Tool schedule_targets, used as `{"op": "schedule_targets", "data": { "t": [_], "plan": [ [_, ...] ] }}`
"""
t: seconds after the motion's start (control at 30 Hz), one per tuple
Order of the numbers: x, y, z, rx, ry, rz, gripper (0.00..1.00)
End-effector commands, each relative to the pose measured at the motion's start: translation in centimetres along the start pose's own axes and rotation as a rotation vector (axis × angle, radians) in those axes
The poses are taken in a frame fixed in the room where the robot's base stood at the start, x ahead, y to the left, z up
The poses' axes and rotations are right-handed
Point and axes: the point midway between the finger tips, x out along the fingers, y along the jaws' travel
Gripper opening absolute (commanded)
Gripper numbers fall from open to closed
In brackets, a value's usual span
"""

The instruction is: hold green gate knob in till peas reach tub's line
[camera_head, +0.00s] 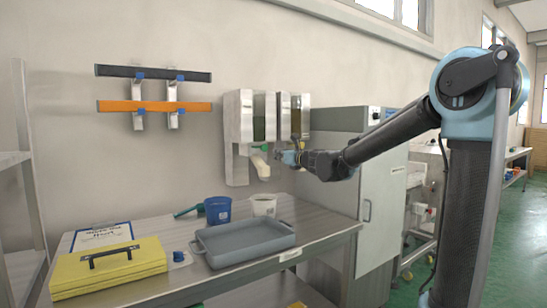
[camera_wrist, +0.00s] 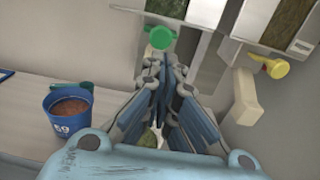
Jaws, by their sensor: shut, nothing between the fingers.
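The green gate knob (camera_wrist: 160,38) shows at the top middle of the wrist view, on the wall dispenser. My gripper (camera_wrist: 161,64) is shut and empty, its fingertips just in front of the knob; I cannot tell whether they touch it. In the head view my gripper (camera_head: 284,157) is at the dispenser (camera_head: 238,125), which has a green-filled window. A white tub (camera_head: 264,206) stands on the bench below; its line and fill level cannot be made out. In the wrist view a small green patch (camera_wrist: 148,138) shows between my fingers, mostly hidden.
A yellow knob (camera_wrist: 278,68) and pale chute (camera_wrist: 243,97) are to the right in the wrist view. A blue bucket (camera_head: 218,210) with brown contents stands left of the tub. A grey tray (camera_head: 243,256) and yellow toolbox (camera_head: 108,270) occupy the bench front.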

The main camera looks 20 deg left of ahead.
Motion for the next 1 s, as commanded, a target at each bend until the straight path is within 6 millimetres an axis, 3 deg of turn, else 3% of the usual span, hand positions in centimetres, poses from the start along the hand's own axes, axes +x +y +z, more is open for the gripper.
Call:
{"op": "schedule_targets", "data": {
  "t": [0.2,0.4,1.0],
  "plan": [
    [-3.1,0.0,0.0,0.0,0.0,-0.002,0.0],
    [-4.8,0.0,0.0,0.0,0.0,0.0,0.0],
    [-6.2,-0.1,-0.2,-0.052,0.007,0.006,0.0]
  ]
}}
